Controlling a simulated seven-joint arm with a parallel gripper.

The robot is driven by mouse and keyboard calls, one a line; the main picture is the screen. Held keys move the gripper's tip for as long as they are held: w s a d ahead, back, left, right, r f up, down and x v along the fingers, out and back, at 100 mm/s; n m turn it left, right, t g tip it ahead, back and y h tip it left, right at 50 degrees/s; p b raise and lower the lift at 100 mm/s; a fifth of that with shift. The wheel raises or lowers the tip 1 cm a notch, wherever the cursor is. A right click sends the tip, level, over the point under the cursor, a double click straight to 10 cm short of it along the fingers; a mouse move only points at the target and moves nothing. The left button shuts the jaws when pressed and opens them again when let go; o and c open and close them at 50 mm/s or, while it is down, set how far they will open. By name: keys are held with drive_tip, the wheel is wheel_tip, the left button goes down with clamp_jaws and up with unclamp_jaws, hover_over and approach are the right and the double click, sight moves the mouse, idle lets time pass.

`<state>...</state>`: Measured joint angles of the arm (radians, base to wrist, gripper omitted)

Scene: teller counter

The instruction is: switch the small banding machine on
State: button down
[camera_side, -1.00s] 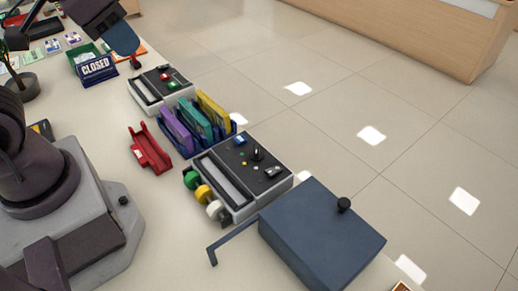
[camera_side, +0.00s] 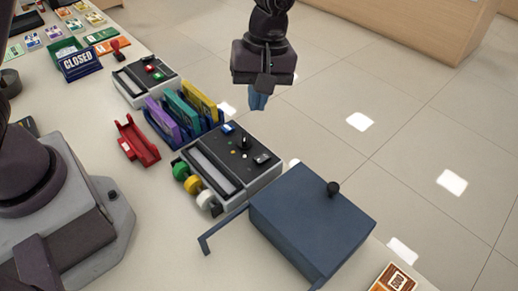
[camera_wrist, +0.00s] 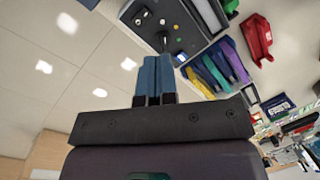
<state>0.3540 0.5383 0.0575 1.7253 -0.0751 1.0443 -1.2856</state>
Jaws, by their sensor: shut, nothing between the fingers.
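Two grey-and-black machines stand on the counter. The farther, smaller-looking machine (camera_side: 137,84) has a red and a green button on top. The nearer machine (camera_side: 222,146) has a black upright knob, a blue button and small coloured lights, with green, yellow and white rolls at its front; it also shows at the top of the wrist view (camera_wrist: 184,32). My gripper (camera_side: 258,101) is shut and empty, with its blue fingers together, raised in the air beyond the nearer machine in the side view. In the wrist view my fingertips (camera_wrist: 154,58) appear just below that machine's knob, apart from it.
A rack of purple, teal and yellow folders (camera_side: 183,118) stands between the machines. A red holder (camera_side: 136,141) is left of it. A dark blue box (camera_side: 312,220) with a black knob and a side arm stands at right. A CLOSED sign (camera_side: 79,63) is at the far left.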

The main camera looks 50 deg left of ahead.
sight(257, 160)
drive_tip(key=shift+w+d+r+n, duration=0.15)
drive_tip(key=shift+w+n, duration=0.15)
drive_tip(key=shift+n, duration=0.75)
drive_tip(key=shift+w+d+r+n, duration=0.1)
drive_tip(key=shift+w+n, duration=0.25)
drive_tip(key=shift+n, duration=0.65)
drive_tip(key=shift+w+d+r+n, duration=0.15)
drive_tip(key=shift+w+n, duration=0.15)
drive_tip(key=shift+n, duration=0.75)
drive_tip(key=shift+f, duration=0.2)
drive_tip(key=f, duration=0.4)
drive_tip(key=s+f, duration=0.1)
drive_tip(key=f, duration=0.4)
drive_tip(key=s+f, duration=0.1)
drive_tip(key=f, duration=0.3)
drive_tip(key=shift+s+f, duration=0.1)
drive_tip(key=shift+f, duration=0.2)
drive_tip(key=shift+s+f, duration=0.15)
drive_tip(key=shift+f, duration=0.15)
